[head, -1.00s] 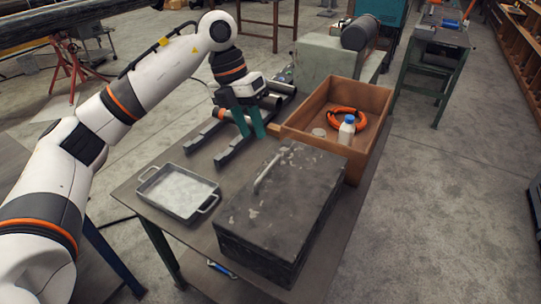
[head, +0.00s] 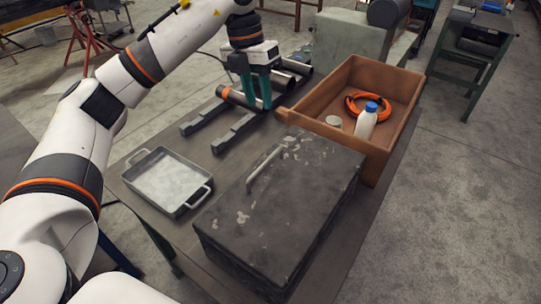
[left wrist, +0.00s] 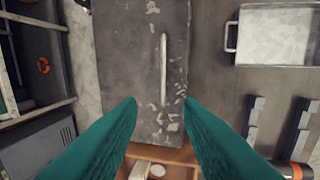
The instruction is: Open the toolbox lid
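The black, scuffed toolbox (head: 300,205) sits on the table with its lid flat and closed. A pale bar handle (head: 265,168) lies along the lid. In the left wrist view the lid (left wrist: 125,60) and handle (left wrist: 163,68) show beyond the fingers. My left gripper (head: 258,106) points down with its green fingers apart and empty, behind the toolbox, between the pipe rack and the wooden crate in the picture. It also shows in the left wrist view (left wrist: 159,100), clear of the handle. My right gripper is not in view.
A metal tray (head: 168,182) lies left of the toolbox. A rack (head: 235,133) with dark pipes stands behind the tray. The wooden crate (head: 310,121), behind the toolbox, holds a white bottle (head: 366,125) and an orange coil (head: 355,103). A narrow table strip shows right of the toolbox.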

